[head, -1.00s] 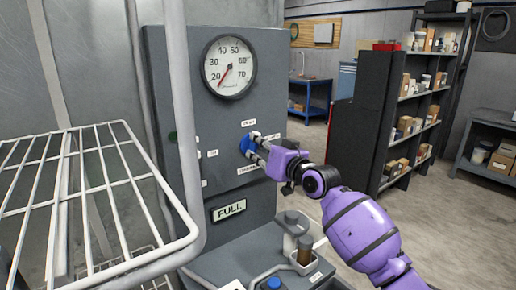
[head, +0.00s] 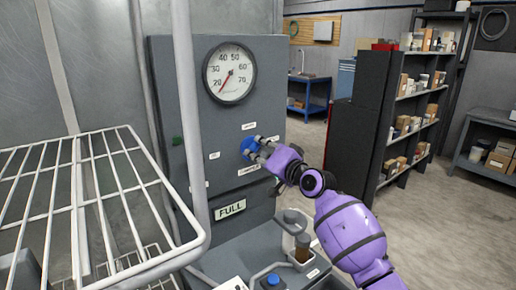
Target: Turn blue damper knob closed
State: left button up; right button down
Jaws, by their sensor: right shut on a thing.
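The blue damper knob (head: 247,147) is on the front of the grey control panel (head: 190,107), below a round dial gauge (head: 229,73). Small white labels sit above, below and left of the knob, too small to read surely. My right gripper (head: 257,145), on the purple arm, is shut on the knob and hides part of it. The knob's exact angle is hard to make out. My left gripper is not in view.
A white wire rack (head: 95,215) with an upright post fills the left side, close in front of the panel. A "FULL" sign (head: 230,209) is lower on the panel. Below are a blue button (head: 273,281) and a cup-like container (head: 302,248). Shelves (head: 410,115) stand behind at right.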

jog(key=shift+r+m+p, duration=0.15)
jog(key=shift+m+p, duration=0.15)
jog(key=shift+m, duration=0.7)
jog(key=m, duration=0.2)
jog(key=shift+m+p, duration=0.3)
jog(key=shift+p, duration=0.1)
jog(key=shift+m, duration=0.7)
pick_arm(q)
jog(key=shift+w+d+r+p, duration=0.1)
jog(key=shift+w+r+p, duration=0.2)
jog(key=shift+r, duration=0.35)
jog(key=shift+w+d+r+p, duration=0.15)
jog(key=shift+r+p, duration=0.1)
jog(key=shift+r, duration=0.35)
pick_arm(e)
jog(key=shift+f+m, duration=0.2)
jog(key=shift+m, duration=0.9)
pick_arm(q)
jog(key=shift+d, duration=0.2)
pick_arm(e)
jog(key=shift+f, duration=0.1)
jog(key=c, duration=1.8)
grip_release()
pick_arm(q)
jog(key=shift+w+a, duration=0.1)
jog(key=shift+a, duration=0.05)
